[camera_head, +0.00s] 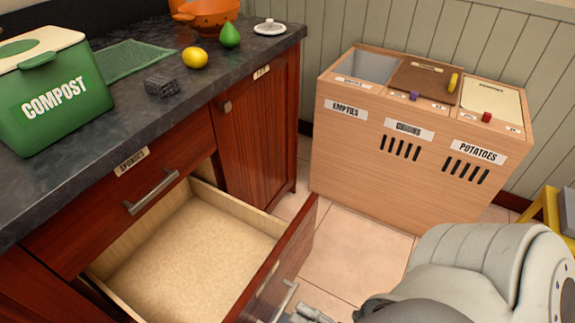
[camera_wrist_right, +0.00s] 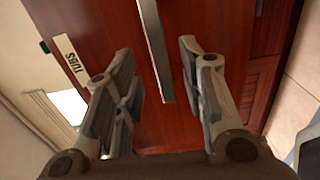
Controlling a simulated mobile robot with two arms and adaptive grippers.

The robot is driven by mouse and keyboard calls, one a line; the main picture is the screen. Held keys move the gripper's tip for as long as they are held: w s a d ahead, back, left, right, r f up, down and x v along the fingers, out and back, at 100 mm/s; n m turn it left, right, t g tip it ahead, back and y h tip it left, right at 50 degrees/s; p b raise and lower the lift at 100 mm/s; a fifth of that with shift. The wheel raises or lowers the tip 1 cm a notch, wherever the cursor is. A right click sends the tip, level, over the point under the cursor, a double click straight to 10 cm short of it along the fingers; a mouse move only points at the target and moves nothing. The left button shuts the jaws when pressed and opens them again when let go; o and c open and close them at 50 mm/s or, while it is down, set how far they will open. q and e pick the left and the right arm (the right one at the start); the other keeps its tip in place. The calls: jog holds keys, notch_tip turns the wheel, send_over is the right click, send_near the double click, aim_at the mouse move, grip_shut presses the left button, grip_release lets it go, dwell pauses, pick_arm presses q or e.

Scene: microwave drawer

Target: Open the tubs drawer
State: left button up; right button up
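The tubs drawer (camera_head: 262,278) is pulled out of the lower cabinet in the head view; its pale interior looks empty. Its red-brown front carries a TUBS label (camera_wrist_right: 72,60) and a metal bar handle (camera_wrist_right: 152,45), seen in the right wrist view. My right gripper (camera_wrist_right: 157,62) is open, with its fingers on either side of the handle and a visible gap to each. In the head view only part of this gripper (camera_head: 312,314) shows at the bottom edge, beside the handle (camera_head: 285,300). My left gripper is not in view.
A closed drawer (camera_head: 110,205) with its own handle sits above the open one.

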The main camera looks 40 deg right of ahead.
jog(key=v, duration=0.6)
jog(key=shift+s, duration=0.3)
jog(key=shift+w+d, duration=0.1)
